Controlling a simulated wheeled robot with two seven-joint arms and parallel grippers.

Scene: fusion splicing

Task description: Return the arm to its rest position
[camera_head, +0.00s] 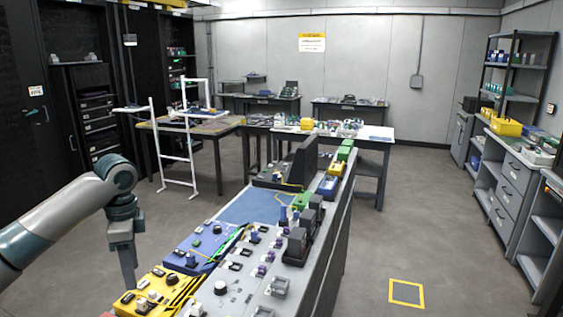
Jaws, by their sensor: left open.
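My left arm (60,220) comes in from the left, bent at a joint near the picture's left side. My left gripper (128,278) points down beside the left edge of the long bench, near the yellow panel (160,291). It is open, and I see nothing held in it. Its fingers show nearly edge-on, so I cannot tell whether they touch the panel. My right arm and gripper do not show.
The bench carries a blue panel (203,243), a blue mat (250,207), a dark upright screen (302,160) and black boxes (297,246). A white frame (189,150) stands behind. Shelves (518,190) line the right wall. Floor right of the bench is open.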

